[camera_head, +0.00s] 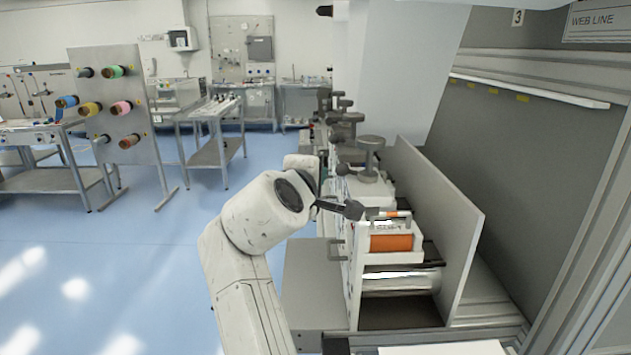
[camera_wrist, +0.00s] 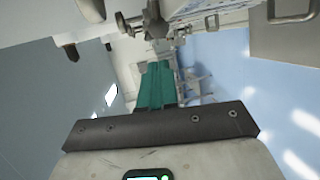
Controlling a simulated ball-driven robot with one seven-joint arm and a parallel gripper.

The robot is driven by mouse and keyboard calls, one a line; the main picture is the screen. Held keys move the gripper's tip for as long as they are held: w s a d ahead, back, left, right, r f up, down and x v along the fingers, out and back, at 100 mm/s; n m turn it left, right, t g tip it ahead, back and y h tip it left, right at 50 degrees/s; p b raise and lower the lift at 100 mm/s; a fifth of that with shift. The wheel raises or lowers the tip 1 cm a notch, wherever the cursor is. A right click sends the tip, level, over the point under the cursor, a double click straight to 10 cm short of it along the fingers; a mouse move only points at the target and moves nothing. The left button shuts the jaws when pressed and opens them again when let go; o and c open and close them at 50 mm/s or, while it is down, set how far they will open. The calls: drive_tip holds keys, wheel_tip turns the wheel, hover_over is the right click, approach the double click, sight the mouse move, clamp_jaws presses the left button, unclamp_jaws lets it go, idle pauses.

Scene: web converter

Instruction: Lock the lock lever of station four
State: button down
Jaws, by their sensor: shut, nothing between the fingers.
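My gripper (camera_wrist: 158,68) shows in the wrist view as two teal fingers pressed together, with nothing between them. A dark lever with a rounded end (camera_head: 345,208) lies nearly level just right of my arm, at the nearest station with the orange roll (camera_head: 390,243). I cannot tell from the picture whether it is station four's lock lever. In the wrist view a grey metal knob or lever part (camera_wrist: 155,24) lies beyond the fingertips, and I see no clear contact.
Several grey round-topped knobs (camera_head: 371,146) line the machine behind the nearest station. A grey upright panel (camera_head: 440,215) stands to its right. A grey handle (camera_head: 337,250) juts out on its left, above a flat plate (camera_head: 310,285). The blue floor to the left is open.

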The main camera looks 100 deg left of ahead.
drive_tip(key=s+d+r+b, duration=0.1)
drive_tip(key=s+d, duration=0.2)
drive_tip(key=d, duration=0.5)
drive_tip(key=shift+s+d+r, duration=0.2)
drive_tip(key=shift+r, duration=0.05)
